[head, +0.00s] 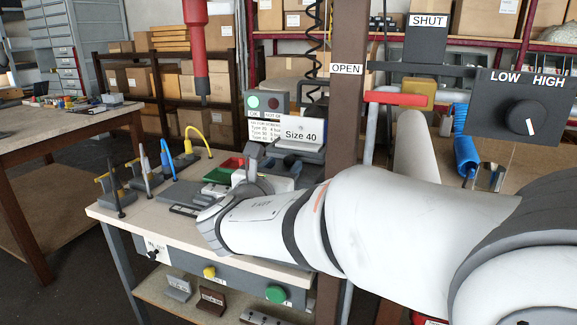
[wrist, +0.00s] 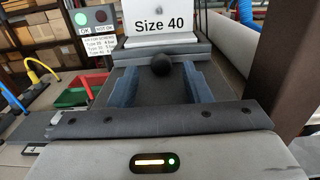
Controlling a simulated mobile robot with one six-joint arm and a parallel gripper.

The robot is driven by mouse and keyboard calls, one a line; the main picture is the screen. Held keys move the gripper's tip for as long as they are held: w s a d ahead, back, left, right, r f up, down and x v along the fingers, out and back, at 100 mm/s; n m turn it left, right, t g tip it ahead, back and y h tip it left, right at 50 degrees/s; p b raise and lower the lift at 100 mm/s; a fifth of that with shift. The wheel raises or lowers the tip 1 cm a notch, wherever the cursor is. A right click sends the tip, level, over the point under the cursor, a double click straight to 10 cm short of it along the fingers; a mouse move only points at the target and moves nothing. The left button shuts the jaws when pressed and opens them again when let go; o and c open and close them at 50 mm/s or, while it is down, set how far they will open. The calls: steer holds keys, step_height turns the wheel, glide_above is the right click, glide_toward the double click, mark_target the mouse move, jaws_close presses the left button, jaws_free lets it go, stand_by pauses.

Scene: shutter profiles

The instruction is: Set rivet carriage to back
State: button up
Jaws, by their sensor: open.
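The rivet carriage cannot be told apart for certain. A black ball knob (wrist: 162,65) stands in front of a grey block under a white "Size 40" plate (wrist: 163,18). My gripper (wrist: 159,78) is open, with its two blue-grey fingers to the left and right of the knob. I cannot tell whether they touch it. In the head view the "Size 40" plate (head: 301,133) is on the bench, and my arm hides most of my gripper and the knob.
An indicator panel (head: 267,115) with a lit green lamp stands behind the bench, beside red and green bins (head: 231,164). A brown post (head: 344,100) rises close to the right. Upright tools with coloured hoses (head: 165,160) stand at the bench's left.

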steer(key=shift+x, duration=0.95)
steer(key=shift+c, duration=0.2)
jaws_close()
